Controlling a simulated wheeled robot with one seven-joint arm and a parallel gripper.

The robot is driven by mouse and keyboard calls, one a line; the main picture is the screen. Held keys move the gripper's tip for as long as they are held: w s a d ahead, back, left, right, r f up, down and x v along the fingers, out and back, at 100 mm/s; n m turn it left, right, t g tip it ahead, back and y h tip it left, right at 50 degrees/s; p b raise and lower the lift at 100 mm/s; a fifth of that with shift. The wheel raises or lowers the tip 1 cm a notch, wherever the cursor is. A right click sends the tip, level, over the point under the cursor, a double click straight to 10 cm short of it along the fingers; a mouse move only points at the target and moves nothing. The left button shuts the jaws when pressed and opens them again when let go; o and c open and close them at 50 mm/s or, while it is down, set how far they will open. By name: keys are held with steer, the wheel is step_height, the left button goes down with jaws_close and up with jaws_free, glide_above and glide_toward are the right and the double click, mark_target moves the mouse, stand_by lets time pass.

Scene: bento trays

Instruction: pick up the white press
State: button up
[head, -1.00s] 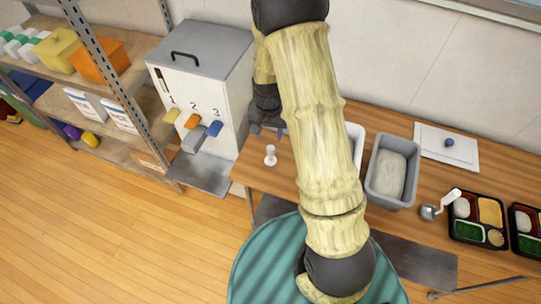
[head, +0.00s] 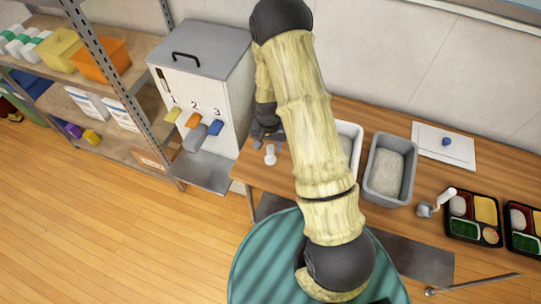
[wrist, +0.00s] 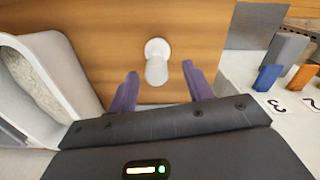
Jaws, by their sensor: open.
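The white press (head: 270,155) stands on the wooden table near its left end in the head view. It has a round white base and a short stem. In the wrist view the press (wrist: 157,62) is seen from above, ahead of the fingertips and roughly centred between them. My gripper (wrist: 160,80) is open and empty, with two purple fingers apart. In the head view my gripper (head: 268,139) is just behind the press at the table's left side, partly hidden by my arm. I cannot tell the exact height of the fingers above the table.
A white dispenser box (head: 205,85) with numbered levers stands left of the table. A white tub (head: 350,140) and a grey tub of rice (head: 372,194) stand to the right. A scoop (head: 437,203) and bento trays (head: 474,241) lie further right.

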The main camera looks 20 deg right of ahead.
mark_target(271, 152)
steer(key=shift+s+d+f+p, duration=0.1)
steer(key=shift+d+f+p, duration=0.1)
steer(key=shift+f+p, duration=0.85)
steer(key=shift+f, duration=1.3)
jaws_close()
steer(key=shift+r, duration=0.2)
step_height(271, 152, up, 10)
steer(key=b, duration=0.3)
steer(key=shift+f, duration=0.15)
